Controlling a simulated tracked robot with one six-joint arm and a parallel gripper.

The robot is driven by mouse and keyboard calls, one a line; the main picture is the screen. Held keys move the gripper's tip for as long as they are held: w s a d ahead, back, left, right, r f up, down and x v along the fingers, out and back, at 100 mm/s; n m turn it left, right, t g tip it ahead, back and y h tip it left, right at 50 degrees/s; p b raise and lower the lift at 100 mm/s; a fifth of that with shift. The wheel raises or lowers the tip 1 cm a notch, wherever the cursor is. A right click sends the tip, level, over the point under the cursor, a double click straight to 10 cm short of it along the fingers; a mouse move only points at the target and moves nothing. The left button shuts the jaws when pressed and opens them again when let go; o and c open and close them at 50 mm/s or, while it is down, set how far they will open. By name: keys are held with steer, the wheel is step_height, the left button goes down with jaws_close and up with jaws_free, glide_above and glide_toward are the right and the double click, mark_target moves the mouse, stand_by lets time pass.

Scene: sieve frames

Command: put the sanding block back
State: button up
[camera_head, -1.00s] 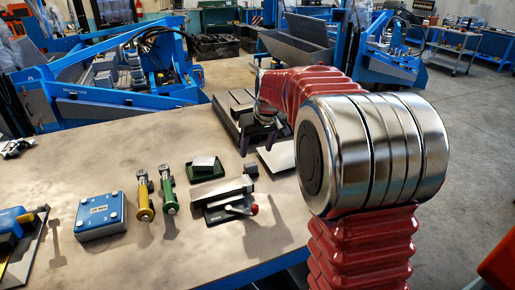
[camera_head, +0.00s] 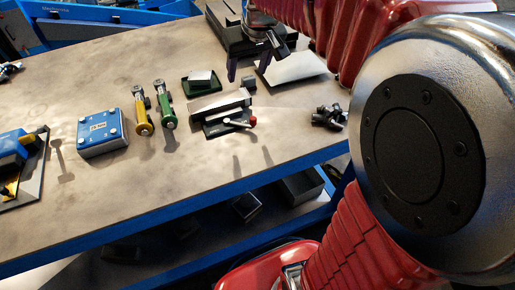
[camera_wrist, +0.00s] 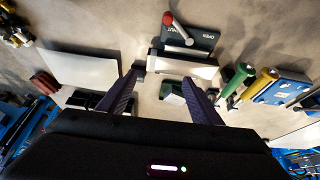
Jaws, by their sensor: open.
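I cannot tell for sure which thing is the sanding block. A pale block (camera_head: 201,76) sits in a small green tray (camera_head: 188,85) on the bench; they also show between my fingers in the wrist view. A small dark block (camera_head: 248,83) stands to their right. A red-brown block (camera_wrist: 45,82) lies beyond a pale plate (camera_wrist: 80,70) in the wrist view; I do not make it out in the head view. My gripper (camera_head: 257,63) is open and empty above the bench, near the dark block. Its fingers (camera_wrist: 163,75) point down at the bench.
A clamp fixture with a red-knobbed lever (camera_head: 225,112) lies in front of the green tray. Yellow (camera_head: 142,115) and green (camera_head: 164,108) handled tools and a blue box (camera_head: 102,130) are to the left. Dark fittings (camera_head: 328,117) lie at right.

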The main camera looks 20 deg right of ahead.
steer(key=s+a+f, duration=0.2)
steer(key=s+a, duration=0.1)
steer(key=s, duration=0.8)
steer(key=s+a+f, duration=0.2)
steer(key=s+a, duration=0.2)
steer(key=s, duration=0.7)
steer(key=shift+s+t, duration=0.35)
steer(key=shift+t, duration=0.05)
steer(key=shift+a, duration=0.1)
